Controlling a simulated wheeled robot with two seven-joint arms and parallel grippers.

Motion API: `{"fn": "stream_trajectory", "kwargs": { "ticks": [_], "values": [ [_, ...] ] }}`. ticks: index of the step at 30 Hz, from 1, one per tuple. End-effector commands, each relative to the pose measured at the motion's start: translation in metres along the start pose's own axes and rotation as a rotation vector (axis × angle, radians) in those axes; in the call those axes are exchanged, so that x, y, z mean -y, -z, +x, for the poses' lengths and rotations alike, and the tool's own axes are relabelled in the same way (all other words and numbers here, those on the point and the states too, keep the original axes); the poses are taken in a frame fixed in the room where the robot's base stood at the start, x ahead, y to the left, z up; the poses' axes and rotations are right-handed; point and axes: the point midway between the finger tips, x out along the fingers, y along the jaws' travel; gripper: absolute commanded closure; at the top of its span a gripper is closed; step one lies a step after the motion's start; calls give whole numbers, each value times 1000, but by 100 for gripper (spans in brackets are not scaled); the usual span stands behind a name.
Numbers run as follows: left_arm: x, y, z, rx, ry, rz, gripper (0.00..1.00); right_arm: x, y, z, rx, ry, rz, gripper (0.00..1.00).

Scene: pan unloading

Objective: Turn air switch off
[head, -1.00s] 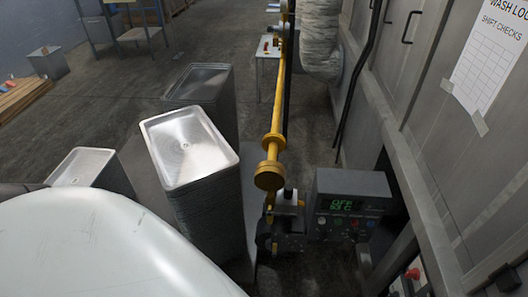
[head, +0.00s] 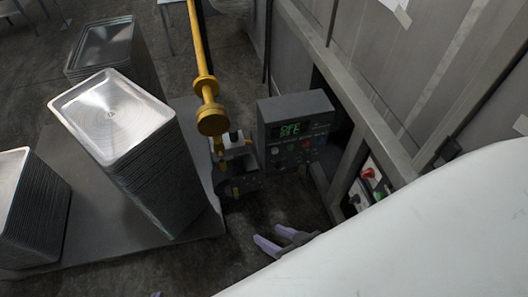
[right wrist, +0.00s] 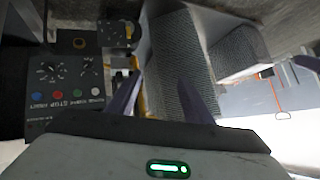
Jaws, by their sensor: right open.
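A grey control box (head: 291,108) with a green lit display and a row of coloured buttons stands at centre right in the head view. In the right wrist view the control panel (right wrist: 67,72) shows upside down at the left, with dials and several buttons. A second panel (head: 365,190) with red and green controls sits in the machine opening at the right. I cannot tell which control is the air switch. My right gripper (head: 266,240) is open and empty, below and in front of the box; its fingers also show in the right wrist view (right wrist: 160,84). A purple tip, perhaps my left gripper (head: 157,295), barely shows at the bottom edge.
A yellow pipe (head: 198,45) with a valve runs down just left of the box. Tall stacks of metal trays (head: 110,115) stand on a grey platform (head: 105,240) at the left. The machine wall (head: 340,70) bounds the right side.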

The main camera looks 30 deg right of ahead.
Motion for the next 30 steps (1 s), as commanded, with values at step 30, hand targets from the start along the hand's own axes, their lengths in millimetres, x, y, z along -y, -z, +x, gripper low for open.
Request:
{"fn": "stream_trajectory", "kwargs": {
  "ticks": [30],
  "values": [
    [-45, -96, 155, 17, -228, 20, 100, -223, 1, 204, -752, 729, 2105, 54]
  ]
}}
